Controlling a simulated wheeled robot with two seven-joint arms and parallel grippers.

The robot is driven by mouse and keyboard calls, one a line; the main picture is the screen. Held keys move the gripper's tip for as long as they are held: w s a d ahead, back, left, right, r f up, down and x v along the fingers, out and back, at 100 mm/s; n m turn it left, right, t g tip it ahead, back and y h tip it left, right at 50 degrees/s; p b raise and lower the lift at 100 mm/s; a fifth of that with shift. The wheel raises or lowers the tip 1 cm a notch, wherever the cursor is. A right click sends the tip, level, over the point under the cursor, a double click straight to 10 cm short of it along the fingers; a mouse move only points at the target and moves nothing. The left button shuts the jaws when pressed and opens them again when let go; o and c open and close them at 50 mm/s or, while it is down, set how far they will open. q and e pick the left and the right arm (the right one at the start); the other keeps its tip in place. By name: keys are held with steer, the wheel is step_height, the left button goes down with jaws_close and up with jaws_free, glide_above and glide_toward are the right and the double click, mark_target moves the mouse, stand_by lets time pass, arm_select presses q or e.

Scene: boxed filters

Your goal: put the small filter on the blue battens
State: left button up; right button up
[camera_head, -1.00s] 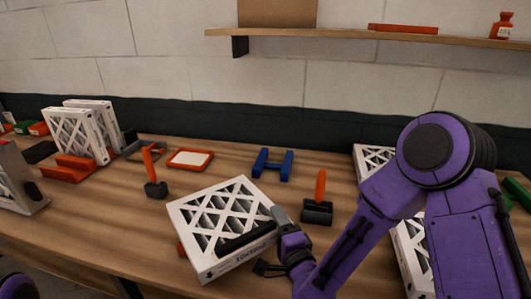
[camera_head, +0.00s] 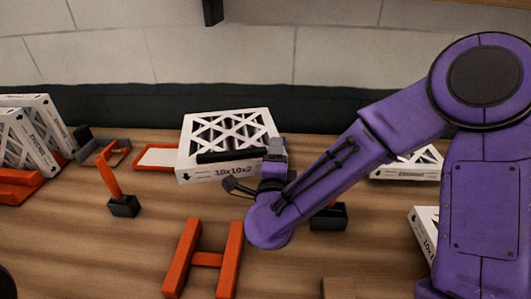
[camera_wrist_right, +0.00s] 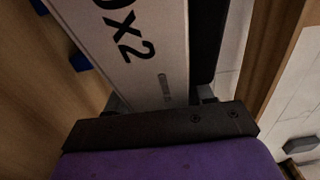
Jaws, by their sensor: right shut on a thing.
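The small filter (camera_head: 228,132), a white box with a lattice top and "10x10x2" on its near side, lies about level over the back of the table. My right gripper (camera_head: 272,152) is shut on its near right edge. In the right wrist view the filter's printed side (camera_wrist_right: 135,45) runs up from the jaws. The blue battens are hidden behind the filter in the head view; blue pieces (camera_wrist_right: 80,62) show beside it in the wrist view. I cannot tell whether the filter touches them. My left gripper is out of view.
Empty orange battens (camera_head: 207,259) lie in front. An orange-handled tool (camera_head: 122,205) stands left, by an orange-framed tray (camera_head: 156,157). Upright filters (camera_head: 35,135) stand far left. More filters (camera_head: 408,163) lie right, partly behind my arm. Table between the tool and orange battens is clear.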

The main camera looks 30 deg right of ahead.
steer(key=m+g+h, duration=0.1)
steer(key=s+d+r+m+g+h, duration=0.1)
steer(key=h, duration=0.1)
steer(key=shift+s+d, duration=0.25)
steer(key=shift+m+g+h, duration=0.3)
steer(key=shift+m+g, duration=0.1)
steer(key=shift+g, duration=0.2)
steer(key=w+d+f+p, duration=0.1)
steer(key=w+d+f, duration=0.2)
steer(key=w+d+f+p, duration=0.1)
steer(key=w+d+f, duration=0.1)
steer(key=d+f, duration=0.1)
steer(key=w+d+f+p, duration=0.1)
steer(key=w+d+f, duration=0.2)
steer(key=d, duration=0.1)
steer(key=shift+w, duration=0.35)
step_height(320, 180, down, 3)
steer(key=shift+w+r, duration=0.1)
steer(key=shift+r, duration=0.1)
steer(key=shift+f, duration=0.45)
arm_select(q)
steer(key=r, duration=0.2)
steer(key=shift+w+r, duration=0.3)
